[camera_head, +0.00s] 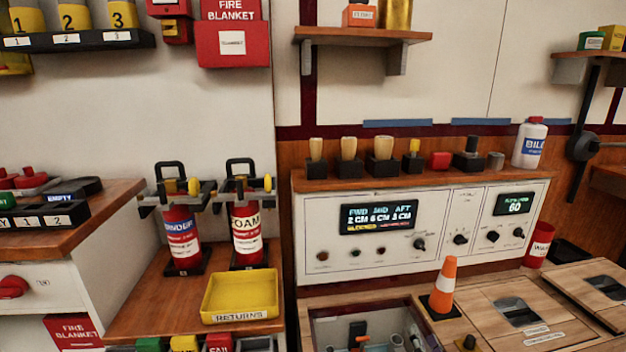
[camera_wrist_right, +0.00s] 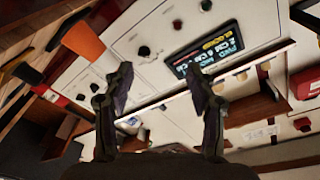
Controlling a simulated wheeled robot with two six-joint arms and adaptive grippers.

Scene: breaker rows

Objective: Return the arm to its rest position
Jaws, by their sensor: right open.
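My right gripper (camera_wrist_right: 158,72) shows in the right wrist view, its two dark fingers spread apart with nothing between them. Behind the fingers is the white control panel (camera_wrist_right: 150,25) with its lit display (camera_wrist_right: 212,48), seen tilted. I cannot make out my right gripper in the head view. My left gripper is in neither view. In the head view the white panel (camera_head: 330,255) stands upright at the right of centre, with its display (camera_head: 378,216) and several knobs.
An orange cone (camera_head: 443,287) stands before the panel. Two extinguishers, one marked FOAM (camera_head: 248,232), stand on a wooden counter (camera_head: 145,305) behind a yellow returns tray (camera_head: 207,301). A shelf (camera_head: 415,37) juts from the wall. Wooden-handled items (camera_head: 348,148) line the panel's top.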

